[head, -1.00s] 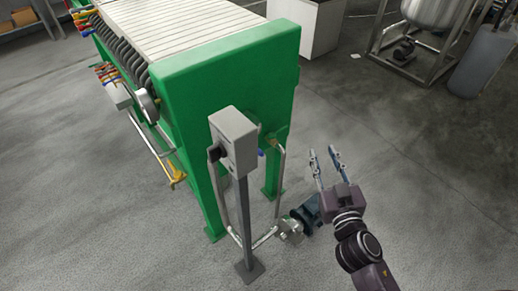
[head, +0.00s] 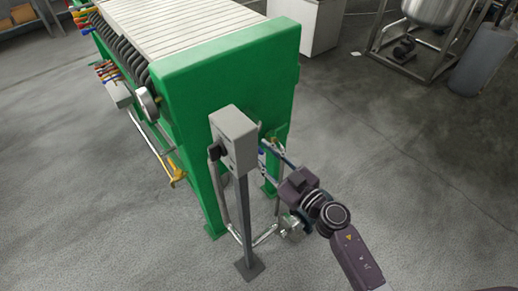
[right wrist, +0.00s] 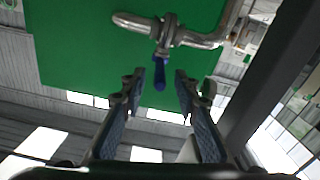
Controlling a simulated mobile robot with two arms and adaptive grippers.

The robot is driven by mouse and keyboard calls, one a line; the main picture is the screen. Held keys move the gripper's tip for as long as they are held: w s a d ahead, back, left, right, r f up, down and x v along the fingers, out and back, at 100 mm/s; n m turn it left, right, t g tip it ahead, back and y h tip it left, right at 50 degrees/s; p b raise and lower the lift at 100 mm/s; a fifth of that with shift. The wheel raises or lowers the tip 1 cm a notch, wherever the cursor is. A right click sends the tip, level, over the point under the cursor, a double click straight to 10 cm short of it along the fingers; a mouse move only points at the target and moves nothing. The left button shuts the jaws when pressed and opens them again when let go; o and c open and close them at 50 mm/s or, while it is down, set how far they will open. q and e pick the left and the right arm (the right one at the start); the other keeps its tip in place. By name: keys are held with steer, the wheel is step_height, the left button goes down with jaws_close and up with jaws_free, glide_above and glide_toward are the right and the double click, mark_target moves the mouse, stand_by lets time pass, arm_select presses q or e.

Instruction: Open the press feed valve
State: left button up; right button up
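The press feed valve (right wrist: 166,38) is a metal valve in a pipe in front of the green press end plate, seen in the right wrist view. Its blue lever (right wrist: 159,74) hangs down from the valve body. My right gripper (right wrist: 160,88) is open, with one fingertip on each side of the lever. A gap shows between the lever and each finger, and it is not clear how deep the lever sits between them. In the head view my right gripper (head: 264,155) is beside the pipe, and the valve is mostly hidden by the control box and fingers. My left gripper is out of view.
A grey control box (head: 234,138) on a post stands just left of my right gripper. The green press (head: 230,75) is behind it. Bent pipes (head: 265,237) run low near the post. Open floor lies to the right.

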steer(key=shift+w+a, duration=0.45)
steer(key=shift+w, duration=0.15)
jaws_close()
